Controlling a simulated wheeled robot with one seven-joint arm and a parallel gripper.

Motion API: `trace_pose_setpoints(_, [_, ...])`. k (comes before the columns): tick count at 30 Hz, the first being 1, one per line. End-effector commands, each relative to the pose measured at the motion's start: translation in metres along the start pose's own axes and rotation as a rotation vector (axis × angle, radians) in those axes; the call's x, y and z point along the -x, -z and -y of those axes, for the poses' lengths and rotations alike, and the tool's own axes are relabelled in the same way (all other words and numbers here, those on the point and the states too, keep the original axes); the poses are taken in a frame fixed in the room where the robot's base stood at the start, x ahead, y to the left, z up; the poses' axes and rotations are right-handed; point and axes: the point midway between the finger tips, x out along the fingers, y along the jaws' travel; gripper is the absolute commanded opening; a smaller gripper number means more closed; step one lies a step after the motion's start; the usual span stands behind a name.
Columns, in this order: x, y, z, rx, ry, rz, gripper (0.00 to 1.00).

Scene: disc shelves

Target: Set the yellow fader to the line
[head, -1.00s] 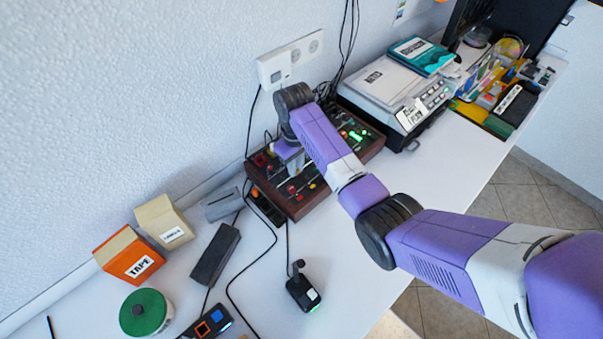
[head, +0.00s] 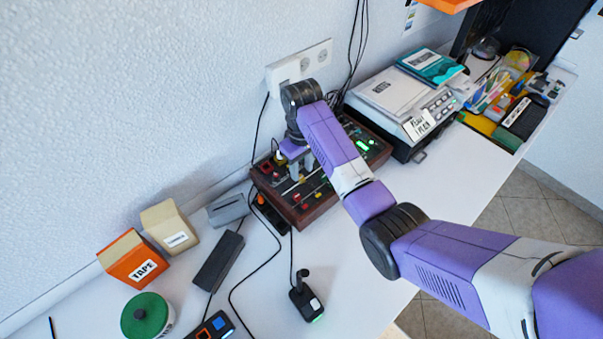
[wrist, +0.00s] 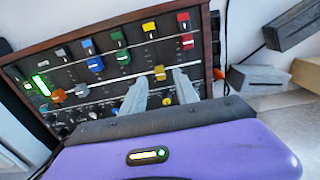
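The control panel (head: 318,206) with its wooden frame sits on the desk against the wall. In the wrist view, the yellow fader cap (wrist: 160,73) stands in its slot, between a green fader cap (wrist: 124,57) and a red one (wrist: 187,42). A yellow block (wrist: 149,27) is at the top of the same column. My gripper (wrist: 160,80) is open, with one fingertip on each side of the yellow cap; I cannot tell whether either touches it. My gripper (head: 301,166) also shows over the panel in the head view.
A device with a paper label (head: 392,105) stands right of the panel. A black joystick (head: 306,300), a dark bar (head: 218,262), a grey block (head: 229,208) and an orange tape box (head: 133,260) lie nearer. Cables cross the desk. The desk right of the joystick is clear.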

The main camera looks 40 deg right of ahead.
Motion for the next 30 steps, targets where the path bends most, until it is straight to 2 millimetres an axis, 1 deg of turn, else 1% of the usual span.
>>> trace_pose_setpoints(1, [0.009,0.001,0.000,0.001,-0.001,-0.004,0.36])
trace_pose_setpoints(3, [0.020,0.001,0.000,0.001,-0.001,-0.003,0.36])
trace_pose_setpoints(6, [0.034,0.001,0.000,0.001,-0.001,-0.003,0.36])
trace_pose_setpoints(10, [0.044,0.001,0.000,0.001,-0.001,-0.002,0.36])
trace_pose_setpoints(14, [0.047,0.000,0.000,0.001,-0.001,-0.001,0.36])
trace_pose_setpoints(28, [0.046,0.000,0.000,-0.001,-0.001,-0.001,0.36])
trace_pose_setpoints(30, [0.046,0.004,-0.001,-0.005,-0.003,-0.014,0.36])
